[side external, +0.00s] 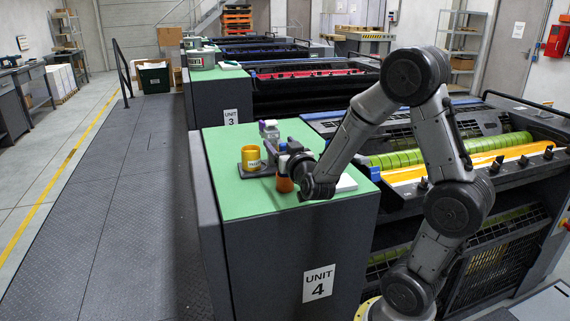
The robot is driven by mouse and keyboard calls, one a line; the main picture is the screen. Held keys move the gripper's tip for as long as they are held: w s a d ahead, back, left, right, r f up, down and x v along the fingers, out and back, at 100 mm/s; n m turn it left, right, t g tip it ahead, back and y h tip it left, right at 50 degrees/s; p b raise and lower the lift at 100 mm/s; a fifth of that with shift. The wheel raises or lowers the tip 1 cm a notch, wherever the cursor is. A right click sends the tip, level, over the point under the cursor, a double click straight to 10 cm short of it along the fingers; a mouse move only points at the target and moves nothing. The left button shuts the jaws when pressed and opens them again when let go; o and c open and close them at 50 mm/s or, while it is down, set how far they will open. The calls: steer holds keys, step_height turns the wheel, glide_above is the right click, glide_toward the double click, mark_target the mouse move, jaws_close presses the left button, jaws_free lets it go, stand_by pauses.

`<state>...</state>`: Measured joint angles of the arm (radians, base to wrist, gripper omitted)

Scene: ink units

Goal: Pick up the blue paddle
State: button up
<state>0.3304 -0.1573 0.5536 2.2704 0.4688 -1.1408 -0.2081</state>
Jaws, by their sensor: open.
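No blue paddle can be clearly made out; a small blue patch (283,147) shows beside my gripper, too small to identify. My gripper (278,156) is open, low over the green top (238,204) of the Unit 4 cabinet. My wrist hides part of what lies behind it. A yellow cup (251,160) stands on a dark tray (245,174) just left of my gripper. An orange cup (284,185) stands close below my gripper, partly covered by it. I cannot tell whether they touch.
A pale purple and white object (268,131) is just behind my gripper. A white flat item (345,183) lies right of my wrist. The press with green and orange rollers (450,165) is at the right. The green top's front left is clear.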

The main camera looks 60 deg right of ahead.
steer(key=shift+c, duration=0.3)
jaws_close()
